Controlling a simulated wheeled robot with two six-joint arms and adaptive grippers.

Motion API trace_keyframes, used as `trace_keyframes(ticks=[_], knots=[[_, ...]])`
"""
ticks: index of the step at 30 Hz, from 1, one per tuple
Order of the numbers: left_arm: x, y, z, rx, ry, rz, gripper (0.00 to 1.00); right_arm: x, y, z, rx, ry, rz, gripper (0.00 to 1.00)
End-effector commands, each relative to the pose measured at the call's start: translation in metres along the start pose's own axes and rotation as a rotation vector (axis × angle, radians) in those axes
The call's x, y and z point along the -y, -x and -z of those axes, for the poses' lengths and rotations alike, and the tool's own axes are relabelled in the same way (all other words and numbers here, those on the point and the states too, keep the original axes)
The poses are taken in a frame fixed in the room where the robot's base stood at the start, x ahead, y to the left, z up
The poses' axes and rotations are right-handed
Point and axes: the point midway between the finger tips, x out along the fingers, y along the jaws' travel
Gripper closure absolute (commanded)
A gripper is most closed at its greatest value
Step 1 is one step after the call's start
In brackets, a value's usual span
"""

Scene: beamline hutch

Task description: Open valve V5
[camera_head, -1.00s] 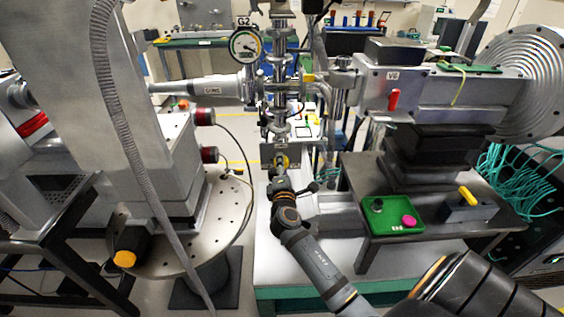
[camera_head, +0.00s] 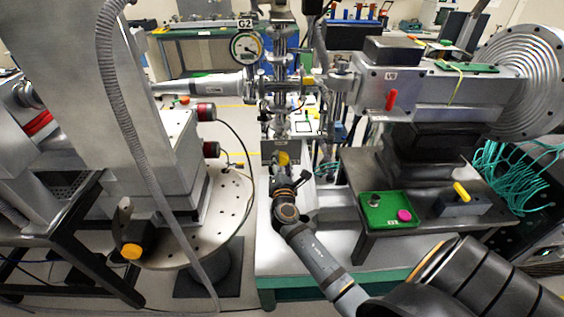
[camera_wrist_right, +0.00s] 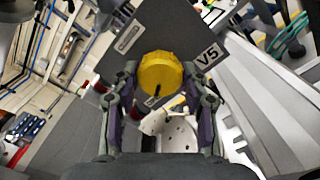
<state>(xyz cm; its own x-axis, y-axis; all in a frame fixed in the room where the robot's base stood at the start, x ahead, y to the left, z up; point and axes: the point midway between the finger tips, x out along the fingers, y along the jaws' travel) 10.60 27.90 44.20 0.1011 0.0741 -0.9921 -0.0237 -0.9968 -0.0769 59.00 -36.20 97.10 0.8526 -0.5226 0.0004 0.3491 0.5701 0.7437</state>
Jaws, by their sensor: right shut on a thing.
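Valve V5 has a round yellow knob (camera_head: 283,158) on a grey block below the central column in the head view. In the right wrist view the yellow knob (camera_wrist_right: 160,75) has a dark mark on its face, and the V5 label (camera_wrist_right: 207,55) is on the grey plate beside it. My right gripper (camera_head: 282,170) reaches the knob from the front. In the right wrist view its two fingers (camera_wrist_right: 162,92) are on either side of the knob, shut on it. My left gripper is not in view.
A dial gauge marked G2 (camera_head: 246,46) is above the valve. To the right, a dark bench (camera_head: 355,172) carries a green tray (camera_head: 378,222) and a block with a yellow handle (camera_head: 461,192). A round perforated plate (camera_head: 228,218) is on the left.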

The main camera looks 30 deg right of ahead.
Motion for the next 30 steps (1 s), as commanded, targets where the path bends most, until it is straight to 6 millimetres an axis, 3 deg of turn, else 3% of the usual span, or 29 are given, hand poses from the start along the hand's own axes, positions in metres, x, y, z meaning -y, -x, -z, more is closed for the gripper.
trace_keyframes(ticks=[11,12,16,25,30], knots=[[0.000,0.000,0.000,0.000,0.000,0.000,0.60,0.001,0.000,0.001,-0.002,0.005,0.002,0.87],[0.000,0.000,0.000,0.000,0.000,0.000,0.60,0.001,0.000,0.001,-0.002,0.005,0.002,0.50],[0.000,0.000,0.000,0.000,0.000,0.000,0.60,0.001,0.000,0.001,-0.001,0.004,0.001,0.33],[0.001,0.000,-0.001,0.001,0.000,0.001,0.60,0.001,0.001,0.001,-0.001,0.003,0.001,0.33],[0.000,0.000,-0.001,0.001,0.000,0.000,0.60,0.002,0.025,0.001,-0.003,0.001,0.003,0.33]])
